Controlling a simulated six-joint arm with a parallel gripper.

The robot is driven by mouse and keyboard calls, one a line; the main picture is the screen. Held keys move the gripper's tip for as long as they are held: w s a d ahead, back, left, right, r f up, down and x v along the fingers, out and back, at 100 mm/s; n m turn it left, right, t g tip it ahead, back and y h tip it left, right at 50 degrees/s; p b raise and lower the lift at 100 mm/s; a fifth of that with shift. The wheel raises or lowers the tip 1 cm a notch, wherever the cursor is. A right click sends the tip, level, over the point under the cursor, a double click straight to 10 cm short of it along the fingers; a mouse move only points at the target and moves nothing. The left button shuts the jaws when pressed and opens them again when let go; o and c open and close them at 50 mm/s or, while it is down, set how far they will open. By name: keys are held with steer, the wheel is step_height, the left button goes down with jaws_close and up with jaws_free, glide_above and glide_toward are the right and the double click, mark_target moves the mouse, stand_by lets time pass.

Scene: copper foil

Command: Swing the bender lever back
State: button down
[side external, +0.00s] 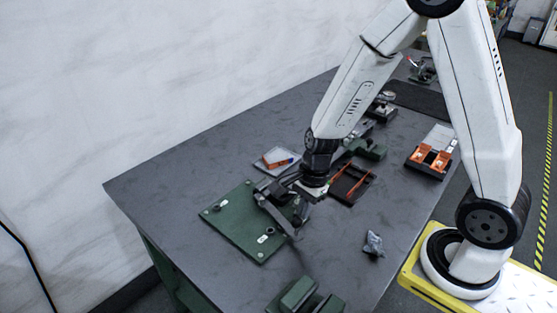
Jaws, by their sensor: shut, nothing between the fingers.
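A green board (237,216) with small round fittings and white labels near its corners lies on the left part of the table. My gripper (282,209) is over the right edge of this board, shut with nothing between its fingers. Dark angled bars show around my gripper. I cannot tell which of them belong to the bender and its lever and which are my fingers. Whether my gripper touches the lever is too small to tell.
Right of my gripper lies a black tray (348,190) with red-handled tools. Behind the board is a pale tray (276,161) with an orange item. A crumpled grey-blue piece (373,243) and green blocks (298,293) lie nearer the front. The table's far left is clear.

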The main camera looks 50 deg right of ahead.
steer(key=shift+w+a+m+t, duration=0.2)
steer(key=shift+w+a+m, duration=0.3)
steer(key=shift+a+m, duration=0.65)
steer(key=shift+w+a+m+t, duration=0.2)
steer(key=shift+w+a+m, duration=0.45)
steer(key=shift+a, duration=0.85)
steer(key=shift+w+a+m+t, duration=0.2)
steer(key=shift+w+a+m, duration=0.15)
steer(key=shift+a+m, duration=0.9)
steer(key=shift+w+a, duration=0.25)
steer(key=shift+a, duration=0.15)
steer(key=w+a, duration=0.6)
steer(key=w, duration=0.5)
steer(key=shift+a, duration=0.15)
steer(key=shift+r, duration=0.15)
